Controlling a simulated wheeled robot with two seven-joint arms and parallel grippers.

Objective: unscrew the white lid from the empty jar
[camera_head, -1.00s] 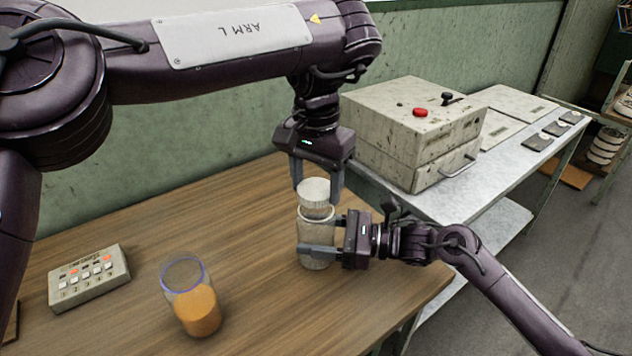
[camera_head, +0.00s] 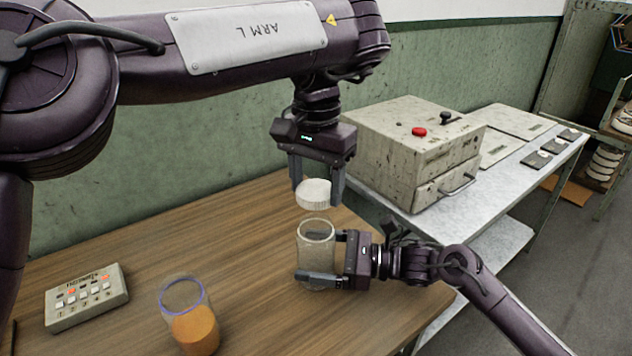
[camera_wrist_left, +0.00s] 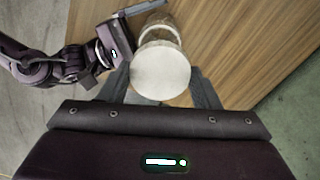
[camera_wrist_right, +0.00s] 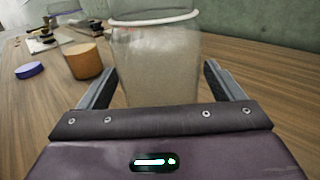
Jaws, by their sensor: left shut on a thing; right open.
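The white lid (camera_head: 314,193) is held between the fingers of my left gripper (camera_head: 318,190), above the empty jar and apart from it. In the left wrist view the lid (camera_wrist_left: 161,70) covers part of the jar behind it. The clear empty jar (camera_head: 317,240) stands upright on the table with its mouth uncovered. My right gripper (camera_head: 322,262) is open, its fingers on either side of the jar low down. In the right wrist view the jar (camera_wrist_right: 155,60) stands between the open fingers.
A second jar with orange contents (camera_head: 195,328) stands front left on the wooden table (camera_head: 240,240). A button box (camera_head: 87,297) lies left of it. A blue lid (camera_wrist_right: 30,70) shows in the right wrist view. A grey machine (camera_head: 410,150) stands on the metal bench behind.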

